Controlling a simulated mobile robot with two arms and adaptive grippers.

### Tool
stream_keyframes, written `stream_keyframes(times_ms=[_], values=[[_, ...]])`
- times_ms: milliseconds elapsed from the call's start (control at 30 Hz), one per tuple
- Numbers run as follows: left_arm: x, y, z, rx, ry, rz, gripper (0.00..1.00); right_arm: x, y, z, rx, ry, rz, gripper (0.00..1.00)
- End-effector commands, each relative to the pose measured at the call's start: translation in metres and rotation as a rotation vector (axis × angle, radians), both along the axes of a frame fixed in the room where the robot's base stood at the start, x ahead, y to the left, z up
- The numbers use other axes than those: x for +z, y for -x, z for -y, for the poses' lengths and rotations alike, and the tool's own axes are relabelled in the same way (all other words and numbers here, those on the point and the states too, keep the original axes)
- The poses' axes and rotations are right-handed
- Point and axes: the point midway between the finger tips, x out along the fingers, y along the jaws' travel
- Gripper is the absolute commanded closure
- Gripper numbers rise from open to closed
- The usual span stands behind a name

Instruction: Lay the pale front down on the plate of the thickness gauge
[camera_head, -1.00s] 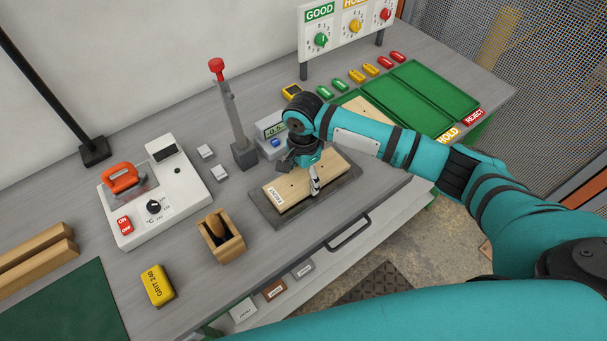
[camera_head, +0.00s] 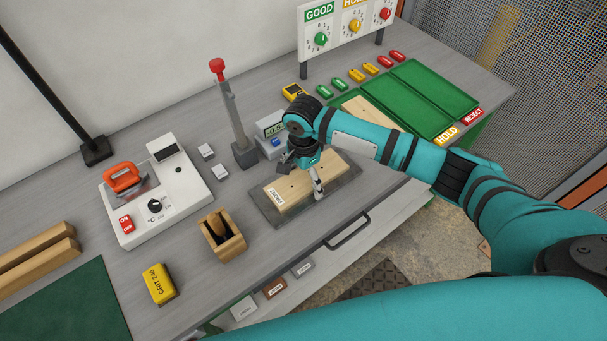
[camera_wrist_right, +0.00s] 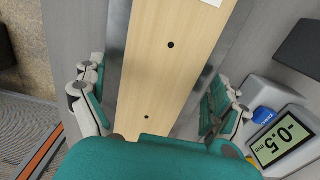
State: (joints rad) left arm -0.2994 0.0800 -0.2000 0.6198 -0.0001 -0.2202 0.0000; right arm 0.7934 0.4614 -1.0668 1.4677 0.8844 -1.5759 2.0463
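The pale front (camera_head: 290,190), a light wooden board with a FRONT label and small dark holes, lies flat on the dark plate (camera_head: 345,200) of the thickness gauge. In the right wrist view the pale front (camera_wrist_right: 165,65) runs between my fingers, with plate showing along its side. My right gripper (camera_wrist_right: 155,110) is open around the board, with a finger on each side and a gap visible on the left. In the head view the right gripper (camera_head: 305,178) is low over the board's middle. The gauge display (camera_wrist_right: 283,142) reads -0.5 mm. My left gripper is not in view.
A lever post (camera_head: 238,125) with a red knob stands behind the plate. A wooden box (camera_head: 222,238) and a white device (camera_head: 155,190) are to the left. Green trays (camera_head: 435,92) are at the right, one holding another board (camera_head: 370,115). The bench's front edge is close to the plate.

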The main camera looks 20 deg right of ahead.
Motion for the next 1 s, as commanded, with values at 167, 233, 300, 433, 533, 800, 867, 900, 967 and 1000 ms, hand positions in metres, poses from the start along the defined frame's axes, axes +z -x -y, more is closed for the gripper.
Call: stream_keyframes(times_ms=[167,233,300,433,533,800,867,900,967,1000], values=[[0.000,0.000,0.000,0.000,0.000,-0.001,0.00,0.000,0.000,0.000,0.000,0.000,0.000,0.00],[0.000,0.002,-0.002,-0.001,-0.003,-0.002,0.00,0.000,0.000,0.000,0.000,0.000,-0.001,0.00],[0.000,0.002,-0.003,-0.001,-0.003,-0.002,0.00,0.003,0.000,0.000,0.000,0.000,0.000,0.00],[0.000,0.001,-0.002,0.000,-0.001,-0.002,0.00,0.020,-0.001,0.000,0.000,-0.003,0.001,0.00],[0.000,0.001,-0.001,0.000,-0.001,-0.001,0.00,0.040,-0.001,0.000,0.001,-0.002,0.002,0.00],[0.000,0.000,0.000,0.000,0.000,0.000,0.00,0.096,0.000,0.000,0.001,-0.001,0.004,0.00],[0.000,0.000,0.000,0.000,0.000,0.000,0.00,0.104,-0.001,0.000,0.000,-0.002,0.002,0.00],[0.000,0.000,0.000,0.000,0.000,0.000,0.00,0.108,0.000,0.000,0.000,-0.001,0.001,0.00],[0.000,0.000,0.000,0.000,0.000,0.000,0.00,0.114,0.000,0.000,0.001,-0.001,0.001,0.00],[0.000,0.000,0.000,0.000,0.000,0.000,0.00,0.116,0.000,-0.001,0.001,-0.001,0.001,0.00]])
